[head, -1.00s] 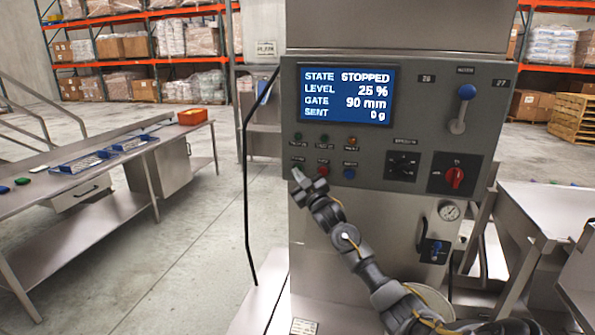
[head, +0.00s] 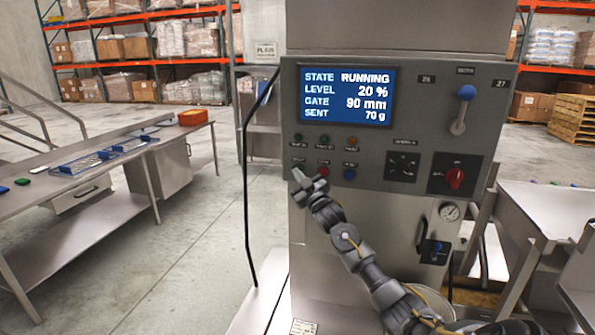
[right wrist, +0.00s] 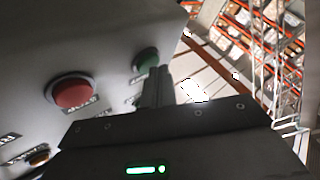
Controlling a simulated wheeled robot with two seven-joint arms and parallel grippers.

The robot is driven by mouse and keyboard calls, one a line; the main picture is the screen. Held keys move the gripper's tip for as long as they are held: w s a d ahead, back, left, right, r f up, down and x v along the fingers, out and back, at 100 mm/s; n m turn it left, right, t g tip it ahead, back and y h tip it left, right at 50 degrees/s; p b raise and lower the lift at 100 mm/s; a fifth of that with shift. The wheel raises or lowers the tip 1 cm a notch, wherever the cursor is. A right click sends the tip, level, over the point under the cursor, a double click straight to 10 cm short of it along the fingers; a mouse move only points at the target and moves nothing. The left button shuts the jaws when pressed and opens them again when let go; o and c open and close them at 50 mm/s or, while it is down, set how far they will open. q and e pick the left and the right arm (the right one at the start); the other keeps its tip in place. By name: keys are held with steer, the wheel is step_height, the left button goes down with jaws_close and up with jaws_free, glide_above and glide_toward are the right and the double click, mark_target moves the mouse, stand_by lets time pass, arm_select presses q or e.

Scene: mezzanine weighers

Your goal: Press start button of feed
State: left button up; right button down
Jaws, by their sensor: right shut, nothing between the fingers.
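The feed's grey control panel (head: 410,120) faces me in the head view. Its screen (head: 347,96) reads STATE RUNNING, LEVEL 20 %, GATE 90 mm, SENT 70 g. My right gripper (head: 299,176) is at the panel's lower left, shut and empty. In the right wrist view its closed fingers (right wrist: 158,86) are beside the green button (right wrist: 146,60) and overlap its edge; I cannot tell if they touch. In the head view the gripper hides that button. A red button (right wrist: 72,92) is next to it, also visible in the head view (head: 323,170). My left gripper is out of view.
A steel table (head: 100,205) with an orange bin (head: 193,117) stands left. A black cable (head: 245,180) hangs beside the machine.

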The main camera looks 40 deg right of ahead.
steer(key=shift+s+a+p, duration=0.35)
steer(key=shift+s+a, duration=0.05)
steer(key=shift+a, duration=0.15)
steer(key=s+a+p, duration=0.1)
steer(key=a, duration=0.1)
steer(key=s+a+p, duration=0.1)
steer(key=s+a, duration=0.1)
steer(key=shift+p, duration=0.3)
steer(key=shift+w, duration=0.1)
stand_by(0.7)
